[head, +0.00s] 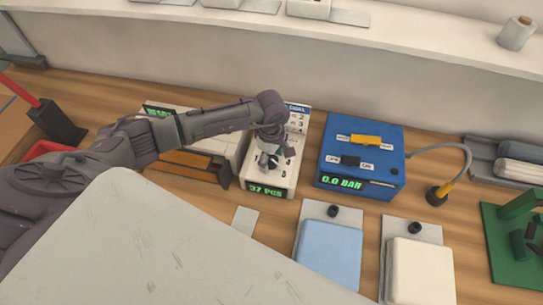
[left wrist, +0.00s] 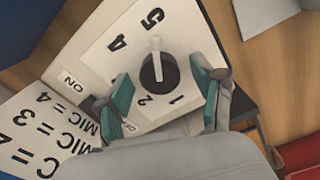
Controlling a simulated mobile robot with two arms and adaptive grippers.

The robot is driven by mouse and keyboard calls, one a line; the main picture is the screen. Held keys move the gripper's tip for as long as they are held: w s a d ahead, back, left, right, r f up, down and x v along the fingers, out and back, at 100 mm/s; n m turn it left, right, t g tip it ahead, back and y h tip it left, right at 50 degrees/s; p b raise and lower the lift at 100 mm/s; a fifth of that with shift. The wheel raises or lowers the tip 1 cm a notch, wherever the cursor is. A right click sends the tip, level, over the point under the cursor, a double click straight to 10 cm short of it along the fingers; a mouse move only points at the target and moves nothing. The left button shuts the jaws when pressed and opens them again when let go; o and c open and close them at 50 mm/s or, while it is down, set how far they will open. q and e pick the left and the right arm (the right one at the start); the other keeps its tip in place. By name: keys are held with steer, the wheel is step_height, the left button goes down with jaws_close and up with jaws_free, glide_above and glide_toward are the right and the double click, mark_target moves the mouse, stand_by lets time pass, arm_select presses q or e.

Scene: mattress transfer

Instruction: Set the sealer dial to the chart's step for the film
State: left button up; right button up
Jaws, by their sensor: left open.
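The dial (left wrist: 158,72) is a black round knob on a white panel (left wrist: 190,28) in the left wrist view. Its white pointer line points toward the 5. The numbers 5, 4, 2 and 1 show around it; the place between 4 and 2 is covered by a finger. The chart (left wrist: 40,125) stands beside the panel, with partly cut-off lines ending in 2, 3 and 4. It also shows in the head view (head: 298,116). My left gripper (left wrist: 165,97) is open, its green-padded fingers on either side of the dial's lower part. In the head view it (head: 268,158) hangs over the white unit (head: 270,188).
A blue box (head: 340,125) with a hose stands right of the unit. A machine with an orange bar (head: 185,160) stands close on its left. A blue pad (head: 328,250) and a cream pad (head: 420,270) lie in front. An ON/OFF label (left wrist: 75,82) lies near the dial.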

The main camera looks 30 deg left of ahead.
arm_select(q)
steer(key=shift+c, duration=0.9)
steer(key=c, duration=1)
steer(key=shift+o, duration=0.2)
steer(key=n+b, duration=0.3)
steer(key=shift+w+f+n, duration=0.1)
steer(key=shift+n, duration=0.2)
steer(key=n+b, duration=0.3)
steer(key=n, duration=0.3)
steer(key=shift+b, duration=0.35)
steer(key=n+b, duration=0.2)
steer(key=n, duration=0.3)
steer(key=shift+n, duration=0.4)
steer(key=shift+n+b, duration=1)
steer(key=shift+n, duration=1.1)
steer(key=shift+r, duration=0.2)
